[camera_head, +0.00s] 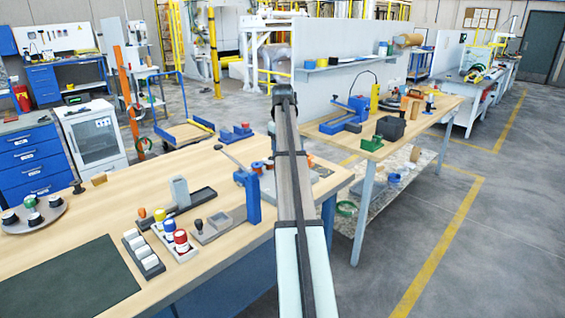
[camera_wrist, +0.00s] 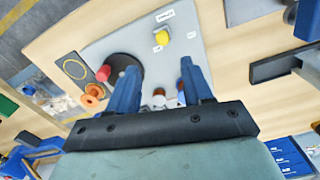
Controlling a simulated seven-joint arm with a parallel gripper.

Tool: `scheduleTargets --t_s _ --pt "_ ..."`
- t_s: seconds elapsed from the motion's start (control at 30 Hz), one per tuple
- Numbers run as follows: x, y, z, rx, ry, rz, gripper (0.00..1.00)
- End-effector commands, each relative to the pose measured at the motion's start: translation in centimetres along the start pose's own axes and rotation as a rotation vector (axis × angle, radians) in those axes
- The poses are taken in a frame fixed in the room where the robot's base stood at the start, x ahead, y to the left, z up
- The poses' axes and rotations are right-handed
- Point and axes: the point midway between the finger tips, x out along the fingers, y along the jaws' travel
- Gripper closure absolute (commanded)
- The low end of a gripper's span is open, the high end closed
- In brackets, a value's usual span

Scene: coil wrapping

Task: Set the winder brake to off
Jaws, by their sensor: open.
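In the wrist view a grey panel (camera_wrist: 205,60) lies on the wooden bench. A small yellow knob (camera_wrist: 163,38) stands on it, with white labels around it that are too small to read. I cannot tell whether this is the winder brake or how it is set. My gripper (camera_wrist: 158,66) has two blue fingers, spread apart and empty, over the panel. The knob lies beyond the fingertips, between their lines and apart from them. In the head view the panel (camera_head: 322,171) is mostly hidden behind my arm, and the gripper and knob cannot be made out.
Brown-topped pieces sit between the fingers. In the head view a blue lever press (camera_head: 252,192) stands left of my arm. A dark green mat (camera_head: 70,280) lies front left.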

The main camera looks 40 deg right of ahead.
Motion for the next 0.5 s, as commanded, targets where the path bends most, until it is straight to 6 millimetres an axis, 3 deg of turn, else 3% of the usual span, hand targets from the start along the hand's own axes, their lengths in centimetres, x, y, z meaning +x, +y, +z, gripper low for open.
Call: scheduleTargets --t_s 0.2,0.5 --pt "-2.0 0.0 0.0 0.0 0.0 0.0 0.5" --pt "-2.3 0.0 0.0 0.0 0.0 0.0 0.5"
